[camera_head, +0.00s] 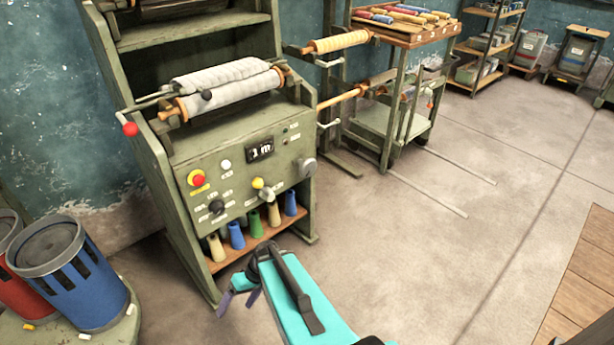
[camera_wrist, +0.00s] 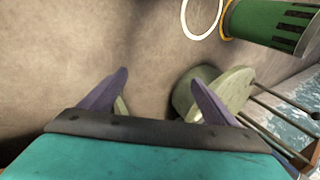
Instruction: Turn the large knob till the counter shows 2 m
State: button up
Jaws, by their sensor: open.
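The green machine has a sloped control panel (camera_head: 235,175). A large grey knob (camera_head: 306,167) sits at the panel's right edge. The small black counter (camera_head: 260,149) near the panel's top shows one white digit and "m"; the digit is too small to read surely. My gripper (camera_head: 238,300) is low in front of the machine, below the panel and well apart from the knob. In the wrist view its two purple fingers (camera_wrist: 160,88) stand apart with nothing between them. I cannot make out the knob or counter in the wrist view.
The panel also bears a red button (camera_head: 197,178), a black knob (camera_head: 217,207) and a yellow-tipped lever (camera_head: 260,184). Several coloured cones (camera_head: 236,236) stand on the shelf below. A blue bin (camera_head: 75,275) is at left. The floor (camera_head: 430,240) to the right is clear.

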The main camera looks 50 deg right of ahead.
jog(key=w+d+r+t+b, duration=0.3)
jog(key=w+d+t+b, duration=0.3)
jog(key=d, duration=0.5)
jog(key=t+h+b, duration=0.7)
jog(key=t+b, duration=0.3)
jog(key=b, duration=0.3)
send_near(311, 169)
jog(key=shift+s+a+m, duration=0.15)
jog(key=shift+s+m, duration=0.05)
jog(key=shift+s, duration=0.3)
jog(key=shift+s+a+m, duration=0.2)
jog(key=shift+s, duration=0.25)
jog(key=shift+w, duration=0.1)
jog(key=w+b, duration=0.1)
jog(key=w, duration=0.3)
jog(key=w+b, duration=0.1)
jog(key=w, duration=0.4)
jog(key=w+d+b, duration=0.1)
jog(key=w, duration=0.3)
jog(key=shift+w, duration=0.35)
jog(key=c, duration=1.1)
